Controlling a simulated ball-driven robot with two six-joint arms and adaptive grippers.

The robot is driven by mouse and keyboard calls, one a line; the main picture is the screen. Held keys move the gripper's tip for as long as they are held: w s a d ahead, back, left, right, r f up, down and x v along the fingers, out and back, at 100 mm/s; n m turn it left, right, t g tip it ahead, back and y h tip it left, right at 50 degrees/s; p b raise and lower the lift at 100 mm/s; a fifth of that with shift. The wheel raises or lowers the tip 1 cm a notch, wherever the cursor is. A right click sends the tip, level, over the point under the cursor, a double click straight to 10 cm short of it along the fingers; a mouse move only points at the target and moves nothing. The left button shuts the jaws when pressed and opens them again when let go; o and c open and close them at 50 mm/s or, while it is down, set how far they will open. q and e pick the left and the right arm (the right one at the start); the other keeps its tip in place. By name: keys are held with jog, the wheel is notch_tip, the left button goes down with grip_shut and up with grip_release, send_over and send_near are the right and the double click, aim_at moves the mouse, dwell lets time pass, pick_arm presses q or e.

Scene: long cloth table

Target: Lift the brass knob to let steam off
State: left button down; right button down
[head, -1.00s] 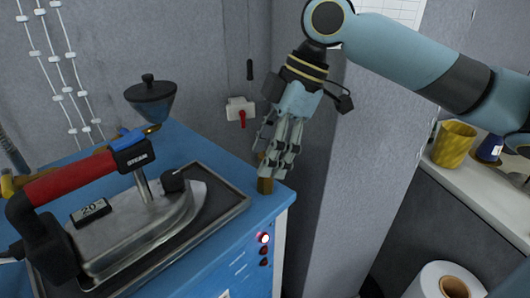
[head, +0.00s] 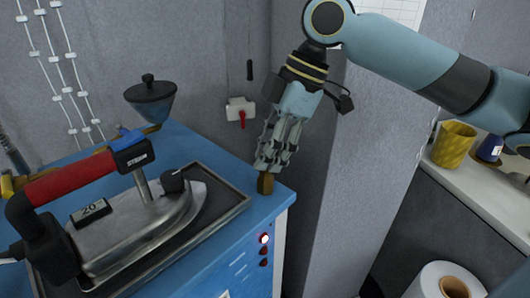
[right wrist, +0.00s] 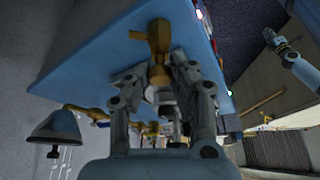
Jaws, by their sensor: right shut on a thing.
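The brass knob (head: 265,184) stands at the near right corner of the blue cabinet top (head: 215,150). My right gripper (head: 267,166) reaches down onto it and is shut on its upper part; the lower brass part shows below the fingertips. In the right wrist view the brass fitting (right wrist: 158,40) has a side arm, and the fingers (right wrist: 158,78) are on either side of its stem. What looks like my left gripper (right wrist: 270,36) is small at the upper right of that view; its fingers are too small to judge.
A steam iron (head: 140,225) with a red handle rests on a dark tray (head: 235,203) left of the knob. A dark blue funnel (head: 150,103) stands behind it. A grey wall is close behind my gripper. A yellow cup (head: 453,146) stands on a shelf at the right.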

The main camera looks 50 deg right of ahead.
jog(key=shift+r+p, duration=0.4)
jog(key=shift+p, duration=0.05)
dwell(0.6)
dwell(5.6)
jog(key=shift+c, duration=1.2)
grip_release()
